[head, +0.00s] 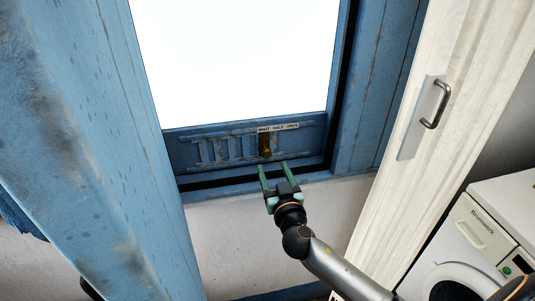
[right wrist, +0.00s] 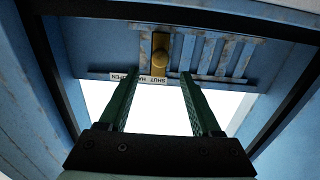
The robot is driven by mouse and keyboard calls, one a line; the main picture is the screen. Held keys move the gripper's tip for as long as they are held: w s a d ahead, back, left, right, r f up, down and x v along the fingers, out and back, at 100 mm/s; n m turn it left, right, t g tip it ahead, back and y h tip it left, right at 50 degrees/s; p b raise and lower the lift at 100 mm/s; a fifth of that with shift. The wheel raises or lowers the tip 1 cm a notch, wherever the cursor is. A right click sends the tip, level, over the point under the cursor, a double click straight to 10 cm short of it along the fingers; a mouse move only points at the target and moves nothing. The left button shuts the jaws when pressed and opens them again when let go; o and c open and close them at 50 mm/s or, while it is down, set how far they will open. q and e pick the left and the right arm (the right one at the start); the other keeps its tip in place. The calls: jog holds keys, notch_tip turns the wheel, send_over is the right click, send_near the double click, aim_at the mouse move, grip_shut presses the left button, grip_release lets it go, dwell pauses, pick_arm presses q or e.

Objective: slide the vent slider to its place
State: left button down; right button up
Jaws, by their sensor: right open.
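The vent slider's brass knob (head: 265,147) is upright on the blue slotted vent panel (head: 190,153) below the bright window. A white label (head: 278,128) above it reads SHUT, HALF, OPEN, and the knob sits under the SHUT end. My right gripper (head: 273,168) is open and empty, with its green fingers pointing at the panel just below the knob. In the right wrist view, the knob (right wrist: 160,55) lies between the lines of the two fingers (right wrist: 159,75), beyond their tips, with no contact visible. My left gripper is out of view.
A blue window frame (head: 345,110) surrounds the vent. A cream door (head: 400,190) with a metal handle (head: 436,103) stands to the right, and a white washing machine (head: 480,235) is at lower right. A blue post (head: 60,150) fills the left side. Pale wall lies below the sill.

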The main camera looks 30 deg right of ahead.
aim_at(268, 155)
jog(key=shift+x, duration=3.2)
grip_shut()
jog(key=shift+d, duration=0.1)
